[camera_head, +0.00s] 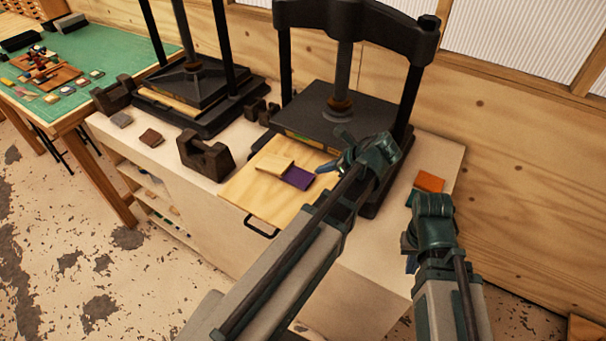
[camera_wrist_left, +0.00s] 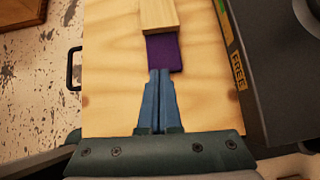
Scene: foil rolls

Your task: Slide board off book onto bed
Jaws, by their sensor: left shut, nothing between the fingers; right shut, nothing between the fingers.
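The light wooden board (camera_head: 274,165) lies partly on the purple book (camera_head: 299,178); the book sticks out on the board's right. Both rest on the plywood bed (camera_head: 258,202) with a black handle, pulled out from the press. In the left wrist view, the board (camera_wrist_left: 158,14) is at the top and the book (camera_wrist_left: 164,53) reaches down to my fingertips. My left gripper (camera_head: 322,168) is shut and empty, with its tips at the book's near edge; whether they touch it I cannot tell. My right gripper (camera_head: 410,262) is shut and empty, low on the right.
The black press (camera_head: 335,115) stands right behind the bed, its posts near my left arm. A second press (camera_head: 195,90), dark metal blocks (camera_head: 205,155) and small brown pieces (camera_head: 150,138) are to the left. An orange item (camera_head: 429,182) lies on the cabinet's right end.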

